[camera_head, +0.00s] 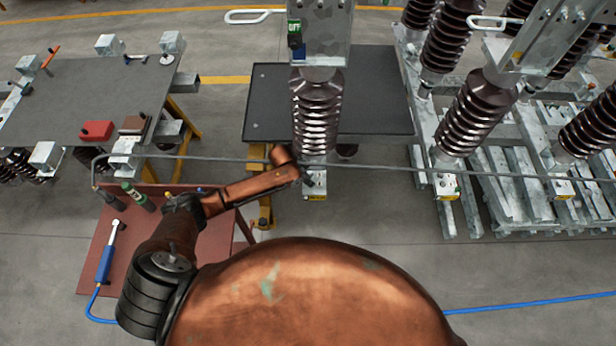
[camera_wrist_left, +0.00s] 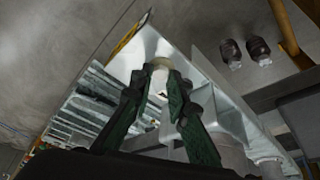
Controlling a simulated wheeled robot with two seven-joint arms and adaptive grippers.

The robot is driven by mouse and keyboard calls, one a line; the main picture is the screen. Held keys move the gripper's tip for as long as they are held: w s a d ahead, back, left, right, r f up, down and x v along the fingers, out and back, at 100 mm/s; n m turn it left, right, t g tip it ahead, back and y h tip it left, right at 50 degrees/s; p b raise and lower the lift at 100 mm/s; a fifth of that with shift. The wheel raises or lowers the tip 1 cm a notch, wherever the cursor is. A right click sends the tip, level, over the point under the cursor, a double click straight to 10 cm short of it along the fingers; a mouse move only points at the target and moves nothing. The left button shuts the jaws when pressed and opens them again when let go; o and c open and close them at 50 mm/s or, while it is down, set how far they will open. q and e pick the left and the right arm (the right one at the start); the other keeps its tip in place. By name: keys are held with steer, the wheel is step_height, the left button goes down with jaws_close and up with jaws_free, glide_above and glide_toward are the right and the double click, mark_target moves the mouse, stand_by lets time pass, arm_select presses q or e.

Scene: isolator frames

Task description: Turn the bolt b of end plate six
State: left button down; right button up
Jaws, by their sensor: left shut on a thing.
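My left arm reaches in from the left in the head view, and its wrist end sits beside the foot of the middle brown insulator (camera_head: 316,115). There a small metal end plate (camera_head: 316,184) with a yellow label shows; my arm hides part of that spot and the gripper itself. In the left wrist view the green fingers of my left gripper (camera_wrist_left: 160,82) are closed around a pale round bolt head (camera_wrist_left: 161,64) at the end of a grey metal beam (camera_wrist_left: 216,92). I cannot read which plate or bolt it is. My right gripper is in neither view.
A long grey rod (camera_head: 390,167) runs across just beyond my arm. A red-brown tray (camera_head: 90,262) at the lower left holds a blue-handled tool (camera_head: 106,258) and bottles. More insulators (camera_head: 474,112) stand at right. A dark table (camera_head: 80,90) stands at the far left.

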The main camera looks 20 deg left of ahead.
arm_select(q)
steer(key=shift+d+n+y+p, duration=0.1)
steer(key=shift+n+y+p, duration=0.2)
steer(key=shift+n+p, duration=0.55)
steer(key=c, duration=2.1)
jaws_free()
steer(key=v, duration=1.2)
steer(key=shift+s+f, duration=0.1)
steer(key=shift+s, duration=0.1)
